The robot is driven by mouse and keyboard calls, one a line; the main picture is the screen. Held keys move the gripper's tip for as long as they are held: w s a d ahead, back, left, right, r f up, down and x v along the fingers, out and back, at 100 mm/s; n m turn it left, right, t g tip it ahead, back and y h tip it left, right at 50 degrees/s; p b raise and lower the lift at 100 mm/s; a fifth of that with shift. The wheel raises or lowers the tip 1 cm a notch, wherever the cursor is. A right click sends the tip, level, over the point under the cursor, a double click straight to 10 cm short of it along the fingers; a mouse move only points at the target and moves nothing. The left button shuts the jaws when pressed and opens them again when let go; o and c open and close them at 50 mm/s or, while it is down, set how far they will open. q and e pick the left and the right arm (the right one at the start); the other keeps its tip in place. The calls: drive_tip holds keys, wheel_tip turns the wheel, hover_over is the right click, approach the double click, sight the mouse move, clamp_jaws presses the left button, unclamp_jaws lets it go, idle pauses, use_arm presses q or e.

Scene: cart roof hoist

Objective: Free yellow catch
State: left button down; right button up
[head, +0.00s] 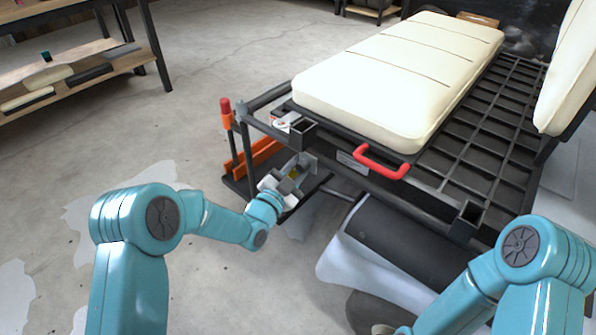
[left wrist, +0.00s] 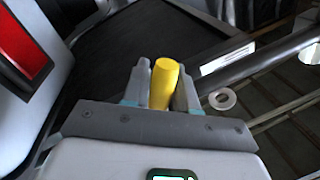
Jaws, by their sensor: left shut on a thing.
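The yellow catch (left wrist: 163,82) is a short rounded yellow peg, upright between the two grey fingers of my left gripper (left wrist: 161,90) in the left wrist view. The fingers are shut on it from both sides. In the head view my left gripper (head: 292,182) reaches in at the near left corner of the cart, below its dark corner socket.
The dark cart frame (head: 485,130) carries a long cream cushion (head: 385,80) and a red handle (head: 382,161) at its near end. A red-topped lever (head: 226,112) stands at the cart's left corner. A wooden shelf (head: 70,65) is far left. The floor between is clear.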

use_arm(q)
drive_tip(key=c, duration=1)
unclamp_jaws()
drive_tip(key=shift+o, duration=0.2)
drive_tip(key=p+v, duration=0.2)
drive_tip(key=v, duration=1.4)
drive_tip(key=shift+s+a, duration=0.1)
drive_tip(key=shift+s, duration=0.05)
drive_tip(key=shift+c, duration=0.4)
